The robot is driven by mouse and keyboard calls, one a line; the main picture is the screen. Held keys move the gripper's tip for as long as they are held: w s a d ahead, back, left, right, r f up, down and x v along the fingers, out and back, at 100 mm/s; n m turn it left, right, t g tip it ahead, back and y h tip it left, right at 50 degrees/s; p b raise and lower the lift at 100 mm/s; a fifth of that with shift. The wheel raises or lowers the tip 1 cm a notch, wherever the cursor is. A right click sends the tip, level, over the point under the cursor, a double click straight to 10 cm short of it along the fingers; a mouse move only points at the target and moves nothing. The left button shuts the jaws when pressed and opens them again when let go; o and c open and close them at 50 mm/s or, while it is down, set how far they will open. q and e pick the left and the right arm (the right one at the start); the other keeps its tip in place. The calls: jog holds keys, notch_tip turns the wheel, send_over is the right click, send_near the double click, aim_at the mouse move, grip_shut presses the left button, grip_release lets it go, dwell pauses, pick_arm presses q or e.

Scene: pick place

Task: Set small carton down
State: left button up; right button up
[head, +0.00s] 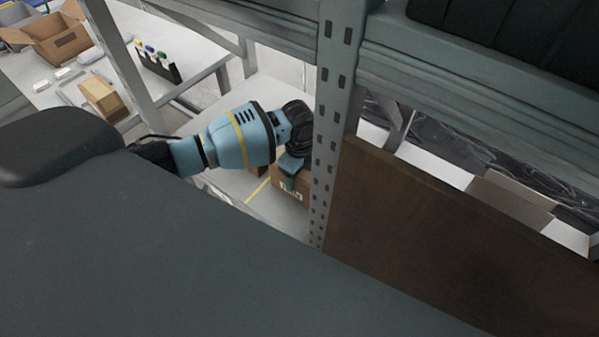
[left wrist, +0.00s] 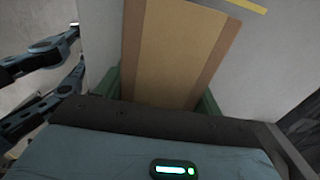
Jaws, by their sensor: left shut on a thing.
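A small brown carton (left wrist: 172,50) fills the middle of the left wrist view, with a lighter tape strip down its face. It sits between the two green fingers of my left gripper (left wrist: 165,90), which is shut on it. In the head view the left gripper (head: 290,178) is partly hidden behind a grey rack post. The carton (head: 291,196) shows just below the fingers there, with a printed label on its side. I cannot tell whether its underside touches the surface below. My right gripper is not in view.
The perforated rack post (head: 333,110) stands just right of the left gripper. A brown board (head: 440,240) fills the lower right. A light floor with a yellow line (head: 258,190) lies below. A table with an open box (head: 50,38) and a smaller carton (head: 103,97) is at upper left.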

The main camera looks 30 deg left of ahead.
pick_arm(q)
jog(key=shift+f, duration=0.1)
jog(key=o, duration=1.3)
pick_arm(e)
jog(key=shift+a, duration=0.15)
pick_arm(q)
notch_tip(320, 180, up, 11)
jog(key=shift+f+p, duration=0.1)
jog(key=shift+p, duration=0.55)
jog(key=shift+r, duration=0.75)
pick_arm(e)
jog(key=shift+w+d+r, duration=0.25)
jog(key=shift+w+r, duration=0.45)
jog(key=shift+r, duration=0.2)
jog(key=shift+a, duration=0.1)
